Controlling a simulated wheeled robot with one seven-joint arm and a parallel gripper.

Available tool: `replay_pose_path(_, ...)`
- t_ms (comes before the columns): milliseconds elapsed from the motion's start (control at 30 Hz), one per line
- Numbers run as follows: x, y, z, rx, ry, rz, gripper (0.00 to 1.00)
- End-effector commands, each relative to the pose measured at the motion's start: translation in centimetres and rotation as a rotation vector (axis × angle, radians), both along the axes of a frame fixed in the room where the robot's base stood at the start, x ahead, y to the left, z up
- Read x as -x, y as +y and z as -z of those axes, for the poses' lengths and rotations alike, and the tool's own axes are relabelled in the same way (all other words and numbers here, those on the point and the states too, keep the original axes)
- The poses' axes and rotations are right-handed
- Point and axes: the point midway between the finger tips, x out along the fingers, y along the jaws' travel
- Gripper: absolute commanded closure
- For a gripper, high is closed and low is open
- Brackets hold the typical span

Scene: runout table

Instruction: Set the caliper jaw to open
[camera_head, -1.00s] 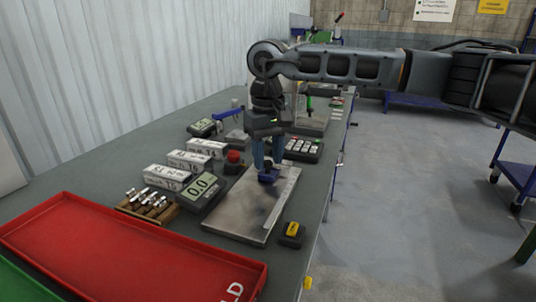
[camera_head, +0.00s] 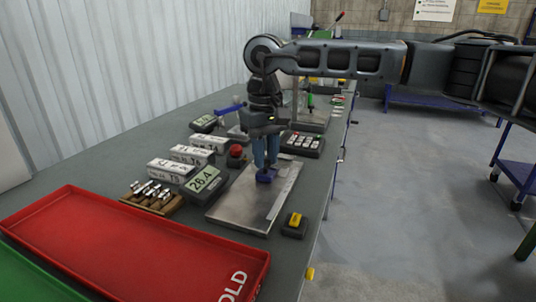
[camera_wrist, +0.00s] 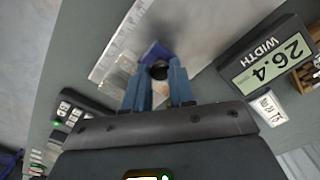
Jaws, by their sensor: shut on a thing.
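The caliper is a flat grey metal plate (camera_head: 240,208) with a scale strip along one edge; the scale also shows in the wrist view (camera_wrist: 118,52). Its blue jaw (camera_head: 265,177) stands on the plate and carries a dark round knob (camera_wrist: 160,70). My gripper (camera_head: 266,165) points down over the plate, with its two blue fingers shut on the jaw's knob. The fingers (camera_wrist: 161,84) partly hide the knob and jaw. A display box (camera_head: 205,181) beside the plate reads 26.4; in the wrist view it is labelled WIDTH (camera_wrist: 268,62).
A small dark box with a yellow top (camera_head: 294,224) stands right of the plate. A red button (camera_head: 236,150), a keypad (camera_head: 302,143), white boxes (camera_head: 171,171) and a wooden rack (camera_head: 151,198) stand around it. A red tray (camera_head: 130,250) fills the near left.

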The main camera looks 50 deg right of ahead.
Motion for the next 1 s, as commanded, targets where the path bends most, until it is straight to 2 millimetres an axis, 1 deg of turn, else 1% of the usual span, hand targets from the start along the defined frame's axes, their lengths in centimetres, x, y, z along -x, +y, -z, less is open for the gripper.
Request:
replay_pose_path(33, 0.3, 1.1, 0.4, 0.002, -0.003, -0.009, 1.00)
replay_pose_path(200, 1.7, 4.9, 0.3, 0.002, -0.003, -0.009, 1.00)
replay_pose_path(300, 2.2, 6.3, 0.2, 0.000, -0.003, -0.007, 1.00)
replay_pose_path(400, 2.4, 6.8, 0.0, 0.000, -0.002, -0.003, 1.00)
replay_pose_path(667, 2.5, 7.0, 0.0, -0.004, 0.001, -0.006, 1.00)
replay_pose_path(700, 2.5, 7.0, 0.0, -0.005, 0.000, -0.007, 0.74)
replay_pose_path(933, 2.5, 6.9, 0.0, -0.004, 0.000, -0.005, 0.52)
replay_pose_path(1000, 2.4, 6.9, 0.0, -0.003, 0.000, -0.004, 0.50)
